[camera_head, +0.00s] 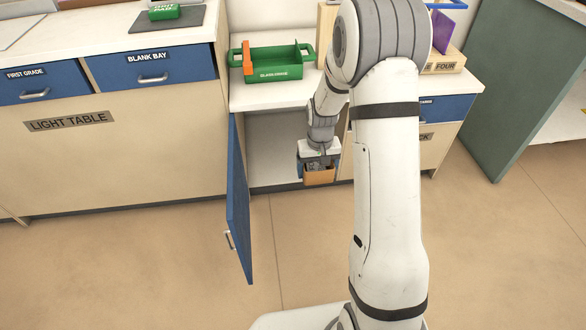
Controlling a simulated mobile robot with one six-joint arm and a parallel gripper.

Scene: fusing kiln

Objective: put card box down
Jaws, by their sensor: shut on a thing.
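The card box (320,178) is a small orange-brown box low at the front of the open cabinet. My gripper (319,167) is shut on it from above, just inside the cabinet opening. The cabinet floor (270,184) is close under the box, but I cannot tell whether the box touches it. My own arm hides the right part of the opening.
The blue cabinet door (238,205) stands open to the left of the opening. A green tray (275,68) with an orange piece sits on the counter above. Two blue drawers, First Grade (36,88) and Blank Bay (150,72), are shut. The cabinet's left interior looks empty.

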